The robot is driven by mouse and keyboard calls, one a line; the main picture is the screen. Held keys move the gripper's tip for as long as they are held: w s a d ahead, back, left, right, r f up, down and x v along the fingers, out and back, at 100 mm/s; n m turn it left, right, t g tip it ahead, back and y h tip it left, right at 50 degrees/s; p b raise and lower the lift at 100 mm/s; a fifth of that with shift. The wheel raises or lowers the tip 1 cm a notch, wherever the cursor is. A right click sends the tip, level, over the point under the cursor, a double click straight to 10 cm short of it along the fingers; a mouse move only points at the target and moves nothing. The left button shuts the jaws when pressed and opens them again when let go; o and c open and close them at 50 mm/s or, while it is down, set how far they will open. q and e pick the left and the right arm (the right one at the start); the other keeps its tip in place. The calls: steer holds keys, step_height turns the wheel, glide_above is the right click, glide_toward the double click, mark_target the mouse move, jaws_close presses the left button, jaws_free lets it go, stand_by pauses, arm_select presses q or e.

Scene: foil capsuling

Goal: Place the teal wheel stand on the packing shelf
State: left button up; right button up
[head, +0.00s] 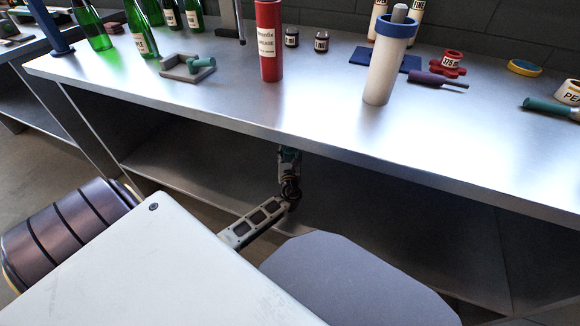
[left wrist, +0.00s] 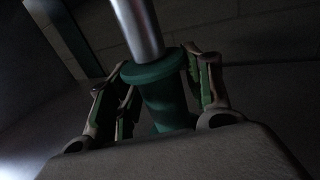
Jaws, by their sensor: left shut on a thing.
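The teal wheel stand (left wrist: 162,100) shows in the left wrist view as a teal grip with a collar and a shiny metal rod rising from it. My left gripper (left wrist: 160,95) is shut around the teal part, one finger on each side. In the head view my left gripper (head: 289,168) is under the bench's front edge, in the dim space above the lower shelf (head: 185,165). Only a little teal shows there; the rod is hidden by the bench top. I cannot tell whether the stand touches the shelf. My right gripper is not in view.
The steel bench top (head: 325,95) overhangs the lower shelf. On it stand a red grease tube (head: 268,45), a white cylinder with a blue collar (head: 385,70), green bottles (head: 140,30) and a grey tray (head: 187,68). The visible lower shelf looks bare.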

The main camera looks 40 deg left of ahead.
mark_target(290, 161)
arm_select(q)
steer(key=shift+f+b, duration=0.5)
steer(key=shift+f, duration=0.6)
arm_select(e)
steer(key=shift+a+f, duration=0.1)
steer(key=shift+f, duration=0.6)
arm_select(q)
steer(key=shift+f+b, duration=0.9)
steer(key=shift+f, duration=0.95)
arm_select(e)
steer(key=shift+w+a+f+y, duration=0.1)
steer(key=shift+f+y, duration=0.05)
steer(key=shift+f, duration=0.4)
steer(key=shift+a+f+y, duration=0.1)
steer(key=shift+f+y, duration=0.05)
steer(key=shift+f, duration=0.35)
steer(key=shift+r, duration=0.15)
arm_select(q)
steer(key=o, duration=1.4)
steer(key=shift+f, duration=0.15)
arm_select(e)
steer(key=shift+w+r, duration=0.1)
